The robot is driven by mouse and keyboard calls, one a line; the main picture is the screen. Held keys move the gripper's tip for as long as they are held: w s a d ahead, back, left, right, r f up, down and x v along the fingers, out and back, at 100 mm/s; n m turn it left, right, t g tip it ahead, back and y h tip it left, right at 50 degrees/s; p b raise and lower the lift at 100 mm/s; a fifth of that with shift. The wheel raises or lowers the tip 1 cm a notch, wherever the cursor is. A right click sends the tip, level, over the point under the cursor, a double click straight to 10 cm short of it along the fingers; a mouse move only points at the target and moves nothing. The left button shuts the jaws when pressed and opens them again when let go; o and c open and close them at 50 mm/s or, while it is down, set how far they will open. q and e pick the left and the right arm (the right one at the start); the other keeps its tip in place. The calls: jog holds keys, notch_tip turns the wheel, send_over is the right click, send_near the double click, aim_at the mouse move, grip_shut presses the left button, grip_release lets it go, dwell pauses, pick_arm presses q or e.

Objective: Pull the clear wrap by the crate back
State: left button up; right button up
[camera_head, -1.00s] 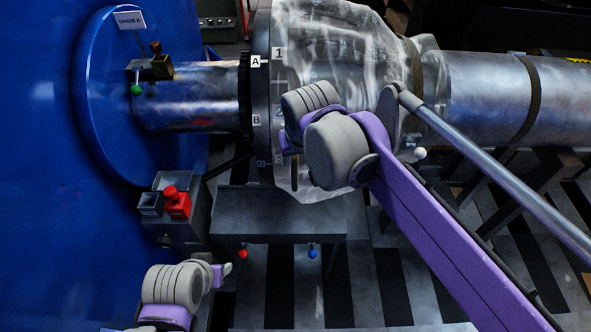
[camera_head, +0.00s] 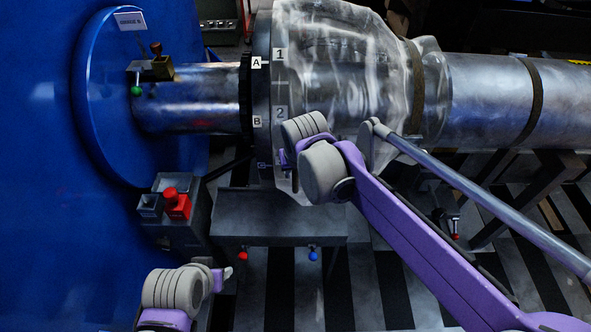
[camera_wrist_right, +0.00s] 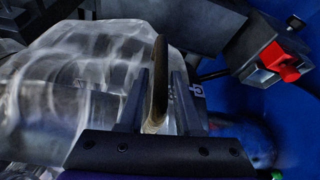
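The clear wrap (camera_head: 345,65) is a crinkled see-through sheet around the wide end of the metal shaft, against the dark flange (camera_head: 262,95) marked A, B, 1 and 2. Its lower edge hangs near my right gripper (camera_head: 284,160), which is mostly hidden behind its own wrist. In the right wrist view the wrap (camera_wrist_right: 75,85) fills the left side. There my right gripper (camera_wrist_right: 160,78) has its fingers apart, with a tan upright strip (camera_wrist_right: 158,85) between them; gaps show beside it. My left gripper (camera_head: 227,273) is at lower left, away from the wrap; its fingers are unclear.
A blue housing (camera_head: 45,200) fills the left. A grey block with a red piece (camera_head: 178,205) stands beside it. A grey bench (camera_head: 275,215) lies under the flange, with red and blue knobs below. A bare shaft (camera_head: 490,90) runs right. Dark slatted floor lies below.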

grip_shut()
dwell(1.1)
